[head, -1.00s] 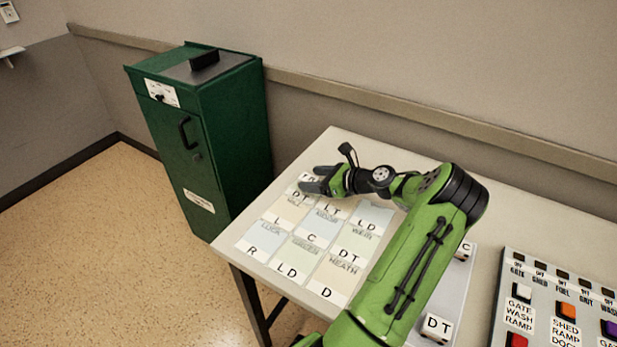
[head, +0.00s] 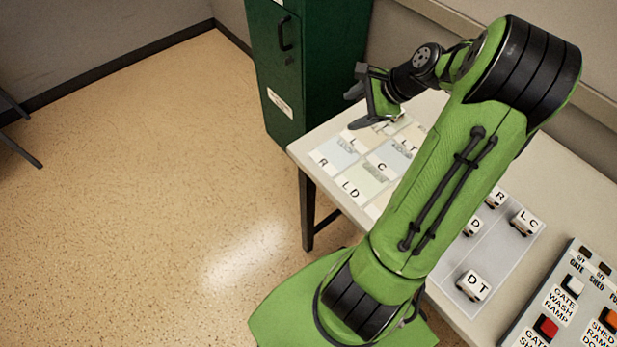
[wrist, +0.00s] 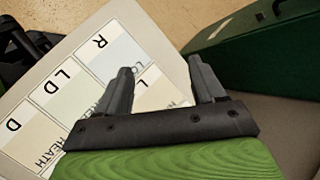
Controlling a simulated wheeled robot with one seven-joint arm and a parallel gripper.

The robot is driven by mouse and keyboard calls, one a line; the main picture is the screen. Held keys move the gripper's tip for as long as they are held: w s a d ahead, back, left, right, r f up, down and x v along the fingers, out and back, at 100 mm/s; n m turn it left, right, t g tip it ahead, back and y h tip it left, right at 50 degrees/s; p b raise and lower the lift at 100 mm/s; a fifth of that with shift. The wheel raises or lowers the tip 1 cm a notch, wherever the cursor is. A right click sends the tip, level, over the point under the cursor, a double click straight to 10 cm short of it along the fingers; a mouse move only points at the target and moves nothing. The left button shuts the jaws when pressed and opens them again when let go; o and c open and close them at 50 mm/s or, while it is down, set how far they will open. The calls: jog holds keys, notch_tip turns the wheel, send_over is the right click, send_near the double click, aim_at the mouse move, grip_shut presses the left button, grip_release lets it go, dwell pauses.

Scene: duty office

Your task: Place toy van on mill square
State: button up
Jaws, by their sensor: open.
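Small white lettered toy vans stand on a pale grey mat (head: 455,290) at the table's right: one marked DT (head: 473,287), one LC (head: 525,222), and others partly behind my arm. I cannot tell which one the task means. The card of named squares lies on the table's far left. The beige mill square (head: 374,132) is on its far left side, partly hidden by my gripper. My gripper (head: 360,108) is over that end of the card, open. In the wrist view, the gripper (wrist: 163,75) has nothing between its fingers; the card shows beyond and beside it.
A green cabinet (head: 283,90) stands close behind the table's left end. A panel of coloured buttons (head: 570,310) sits at the table's right front. My arm crosses the table and hides part of the card and mat. The floor at the left is open.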

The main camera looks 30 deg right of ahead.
jog(key=s+a+r+n+g+h, duration=0.1)
jog(key=s+a+r+n+h, duration=0.1)
jog(key=a+r+n, duration=0.5)
jog(key=s+a+r+n+g+h, duration=0.15)
jog(key=a+n, duration=0.35)
jog(key=a, duration=0.6)
jog(key=s+a+r+n, duration=0.1)
jog(key=s+a+n, duration=0.2)
jog(key=s+n, duration=0.2)
jog(key=s+a+n+t, duration=0.1)
jog(key=s+a+n, duration=0.2)
jog(key=s+n, duration=0.2)
jog(key=s, duration=0.2)
jog(key=shift+s+a+r, duration=0.25)
jog(key=shift+s+r, duration=0.1)
jog(key=shift+r, duration=0.05)
jog(key=shift+s+t, duration=0.1)
jog(key=shift+t, duration=0.15)
